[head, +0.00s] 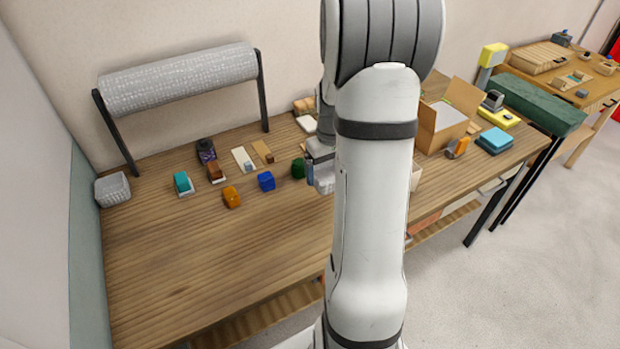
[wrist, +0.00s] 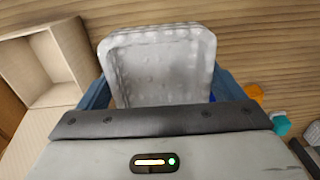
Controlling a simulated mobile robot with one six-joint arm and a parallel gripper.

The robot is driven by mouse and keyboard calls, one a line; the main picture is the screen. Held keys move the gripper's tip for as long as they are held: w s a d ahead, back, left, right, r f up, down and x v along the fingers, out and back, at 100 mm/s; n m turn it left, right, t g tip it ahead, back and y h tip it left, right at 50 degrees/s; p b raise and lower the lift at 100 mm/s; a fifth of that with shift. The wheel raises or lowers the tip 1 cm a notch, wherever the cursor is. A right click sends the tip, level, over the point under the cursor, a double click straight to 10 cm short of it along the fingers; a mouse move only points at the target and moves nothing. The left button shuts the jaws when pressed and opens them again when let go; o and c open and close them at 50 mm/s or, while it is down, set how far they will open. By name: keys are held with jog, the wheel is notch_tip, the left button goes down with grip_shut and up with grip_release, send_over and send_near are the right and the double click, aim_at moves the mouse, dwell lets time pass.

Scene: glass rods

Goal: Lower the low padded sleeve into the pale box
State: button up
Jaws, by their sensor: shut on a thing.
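My gripper (wrist: 162,90) is shut on the padded sleeve (wrist: 160,65), a whitish, bubbly, low tray-like piece held between two blue fingers. In the head view the sleeve (head: 325,181) hangs just left of my arm, which partly hides it. The pale box (wrist: 43,68) is open and empty where I can see into it, left of the sleeve in the wrist view and apart from it. In the head view only a pale edge of the box (head: 416,176) shows right of my arm; the rest is hidden.
A grey padded block (head: 112,189) sits at the far left. An open cardboard box (head: 427,128) stands right of my arm. The front-left tabletop is clear.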

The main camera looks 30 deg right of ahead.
jog(key=w+d+f+p, duration=0.1)
jog(key=d, duration=2.2)
jog(key=shift+w+f, duration=0.15)
jog(key=shift+w, duration=0.25)
jog(key=shift+f, duration=0.1)
jog(key=shift+f+b, duration=3)
jog(key=shift+f, duration=1.6)
jog(key=shift+f+b, duration=1.65)
jog(key=shift+f, duration=0.85)
